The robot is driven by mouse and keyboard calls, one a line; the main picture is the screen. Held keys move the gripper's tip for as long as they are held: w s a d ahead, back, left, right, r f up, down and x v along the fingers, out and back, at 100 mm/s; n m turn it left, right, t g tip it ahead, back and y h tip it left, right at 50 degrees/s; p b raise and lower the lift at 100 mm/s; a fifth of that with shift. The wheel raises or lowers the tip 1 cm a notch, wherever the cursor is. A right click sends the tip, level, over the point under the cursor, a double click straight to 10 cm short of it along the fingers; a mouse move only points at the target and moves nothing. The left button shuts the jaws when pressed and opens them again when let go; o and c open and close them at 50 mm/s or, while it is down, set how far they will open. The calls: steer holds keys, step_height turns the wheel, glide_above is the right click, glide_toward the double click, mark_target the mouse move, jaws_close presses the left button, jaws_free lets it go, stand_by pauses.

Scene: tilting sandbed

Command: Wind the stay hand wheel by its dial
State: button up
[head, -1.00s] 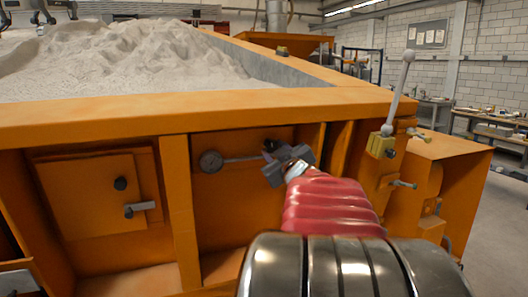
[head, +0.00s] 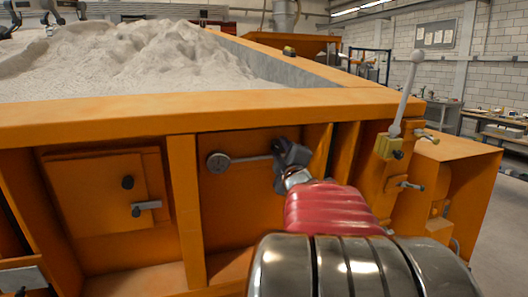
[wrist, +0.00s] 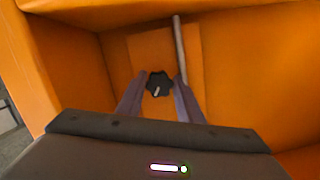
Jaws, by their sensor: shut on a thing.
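The stay hand wheel (wrist: 159,84) is a small dark lobed knob with a pale mark, in a recessed orange panel. It shows between my fingers in the wrist view. My gripper (head: 284,155) is shut on it and hides it in the head view; the fingers (wrist: 158,98) lie on either side of it in the wrist view. A round grey dial (head: 218,162) is left of my gripper in the head view, and a grey rod (head: 250,158) runs from it toward the wheel. The dial's reading is too small to tell. The rod also shows in the wrist view (wrist: 180,48).
The orange sandbed rim (head: 200,115) overhangs the recess, with upright ribs (head: 186,205) on both sides. A hatch (head: 100,195) with a knob and latch is at left. A lever (head: 406,95) on a yellow block stands at right. The sand (head: 140,60) lies above.

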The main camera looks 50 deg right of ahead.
steer(key=n, duration=0.4)
steer(key=shift+f+n+h, duration=0.2)
steer(key=shift+n+h, duration=0.1)
steer(key=shift+h, duration=0.1)
steer(key=shift+n+t, duration=0.6)
steer(key=shift+n, duration=1.8)
steer(key=shift+f, duration=0.1)
steer(key=o, duration=0.7)
steer(key=shift+c, duration=0.2)
steer(key=o, duration=0.4)
steer(key=shift+r, duration=0.2)
steer(key=v, duration=1.3)
steer(key=shift+s+a+f, duration=0.25)
steer(key=shift+a, duration=0.05)
